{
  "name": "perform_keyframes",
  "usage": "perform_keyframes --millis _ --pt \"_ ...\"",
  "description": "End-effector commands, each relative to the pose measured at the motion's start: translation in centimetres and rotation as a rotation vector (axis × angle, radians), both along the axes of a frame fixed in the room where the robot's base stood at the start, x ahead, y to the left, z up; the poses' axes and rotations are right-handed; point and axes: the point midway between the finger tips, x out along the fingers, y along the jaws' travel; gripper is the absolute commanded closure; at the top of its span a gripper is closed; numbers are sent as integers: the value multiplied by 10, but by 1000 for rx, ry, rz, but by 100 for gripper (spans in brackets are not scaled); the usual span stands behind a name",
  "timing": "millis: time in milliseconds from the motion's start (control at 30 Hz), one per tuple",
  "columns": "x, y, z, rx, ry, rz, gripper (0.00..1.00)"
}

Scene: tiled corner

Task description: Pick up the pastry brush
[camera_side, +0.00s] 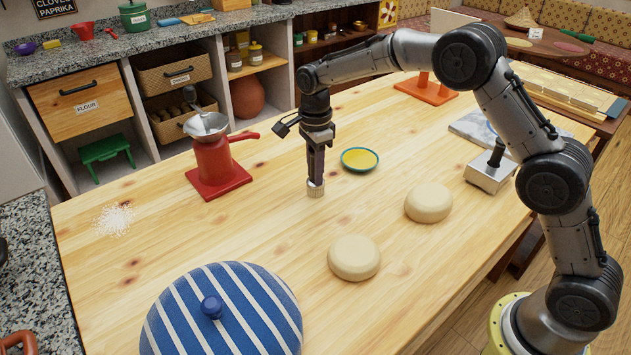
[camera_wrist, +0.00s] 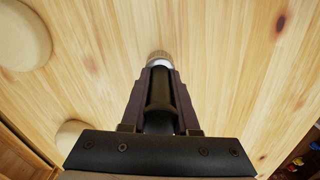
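The pastry brush (camera_side: 316,191) points down below my gripper (camera_side: 316,176) near the middle of the wooden table. Its tan bristle end and pale collar show in the side view. The wrist view shows the brush (camera_wrist: 160,57) beyond the fingertips, with a dark handle running back between the fingers. My gripper (camera_wrist: 160,78) is shut on the handle, which hides part of the brush. The bristle end is at or very close to the tabletop; I cannot tell whether it touches.
A yellow-and-teal bowl (camera_side: 360,160) sits just right of my gripper. A red mill (camera_side: 214,165) stands to the left. Two dough rounds (camera_side: 354,257) (camera_side: 428,202) and a striped blue lid (camera_side: 222,318) lie nearer the front. Spilled flour (camera_side: 114,219) is at far left.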

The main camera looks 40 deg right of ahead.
Motion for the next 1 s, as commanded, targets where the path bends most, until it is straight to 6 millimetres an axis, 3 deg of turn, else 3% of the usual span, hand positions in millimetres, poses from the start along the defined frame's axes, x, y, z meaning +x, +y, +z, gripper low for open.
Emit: perform_keyframes --millis 33,100,133,667,867,1000 --pt "0 0 0 0 0 0 86" --pt "0 0 0 0 0 0 99" --pt "0 0 0 0 0 0 100" --pt "1 0 8 0 -3 0 100" --pt "1 0 34 1 -4 0 100" --pt "-25 -3 63 1 -6 0 100"
